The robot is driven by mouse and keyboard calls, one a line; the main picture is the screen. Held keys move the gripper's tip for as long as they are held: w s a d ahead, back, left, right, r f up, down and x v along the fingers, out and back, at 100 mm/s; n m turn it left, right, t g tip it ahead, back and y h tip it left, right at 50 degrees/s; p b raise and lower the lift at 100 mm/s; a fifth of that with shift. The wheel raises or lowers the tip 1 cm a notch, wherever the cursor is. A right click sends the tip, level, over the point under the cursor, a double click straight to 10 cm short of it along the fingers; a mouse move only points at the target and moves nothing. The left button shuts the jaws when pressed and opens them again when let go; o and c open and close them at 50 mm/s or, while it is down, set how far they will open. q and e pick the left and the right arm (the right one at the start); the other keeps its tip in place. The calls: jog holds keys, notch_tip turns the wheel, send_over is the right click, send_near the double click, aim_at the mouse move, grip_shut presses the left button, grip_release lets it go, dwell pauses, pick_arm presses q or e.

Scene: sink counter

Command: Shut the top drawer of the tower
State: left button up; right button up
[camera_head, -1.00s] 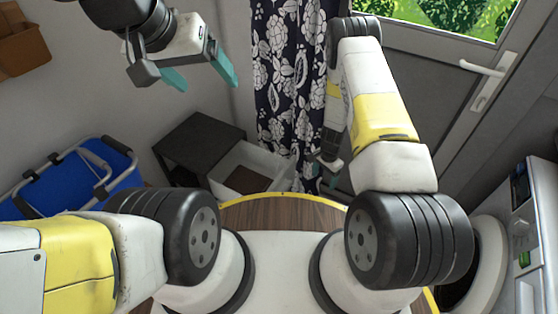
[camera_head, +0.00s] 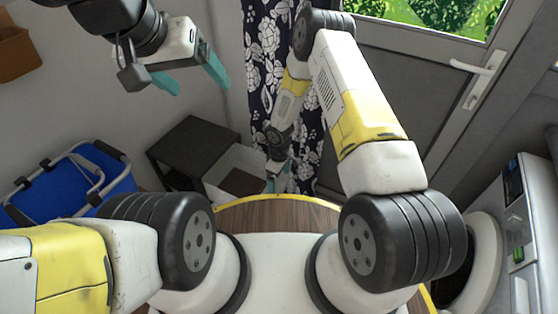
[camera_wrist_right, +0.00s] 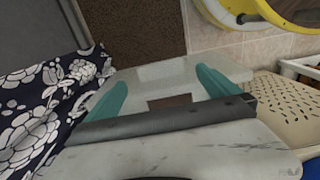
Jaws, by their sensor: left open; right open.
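The tower (camera_head: 190,140) has a dark flat top and stands by the wall in the head view. Its pale top drawer (camera_head: 246,160) is pulled out towards the curtain, with a brown area inside. My right gripper (camera_head: 279,178) is open at the drawer's outer end, low beside the curtain; contact cannot be told. In the right wrist view, the teal fingers of my right gripper (camera_wrist_right: 160,92) are spread, with the pale drawer (camera_wrist_right: 150,74) between and beyond them. My left gripper (camera_head: 190,76) is open and empty, raised high at the upper left.
A patterned curtain (camera_head: 268,70) hangs close to my right gripper. A blue folding crate (camera_head: 75,185) is at the left. A beige perforated basket (camera_wrist_right: 285,103) is at the right of the wrist view. A grey door (camera_head: 400,85) stands behind my right arm, and a white appliance (camera_head: 530,230) at the right.

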aim_at(279, 189)
notch_tip(279, 189, down, 5)
jog(key=shift+f, duration=0.15)
